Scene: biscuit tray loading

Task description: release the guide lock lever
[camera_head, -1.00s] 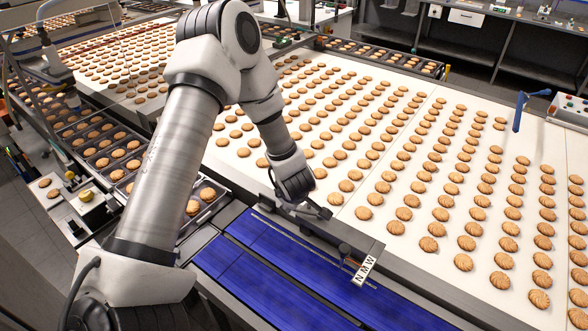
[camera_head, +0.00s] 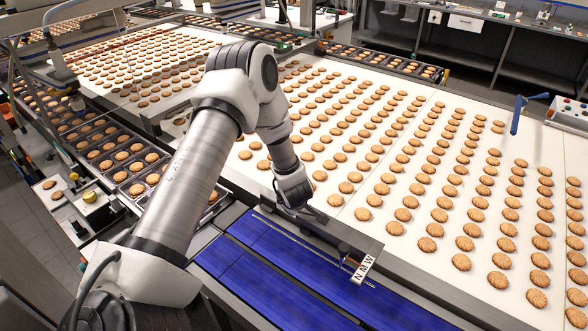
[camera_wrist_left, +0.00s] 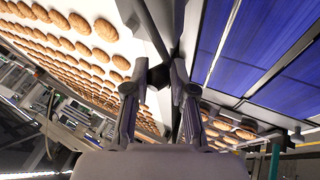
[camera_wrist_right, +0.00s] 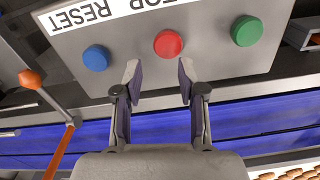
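A dark lever-like part (camera_wrist_left: 160,76) lies between the fingertips of my left gripper (camera_wrist_left: 157,82) in the left wrist view. I take it for the guide lock lever, though its shape is partly hidden by the fingers. The fingers stand apart, and I see no clear grip on it. In the head view my left gripper (camera_head: 312,214) is low over the dark rail beside the blue belt, just left of the N M W scale plate (camera_head: 363,269). My right gripper (camera_wrist_right: 158,78) is open and empty in the right wrist view, in front of a button panel.
The grey panel (camera_wrist_right: 210,55) carries blue, red and green buttons. An orange-knobbed lever (camera_wrist_right: 52,150) stands left of it. The blue belt (camera_head: 285,262) runs along the rail. A white conveyor with biscuits (camera_head: 420,190) lies beyond. A blue handle (camera_head: 516,115) stands at the right.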

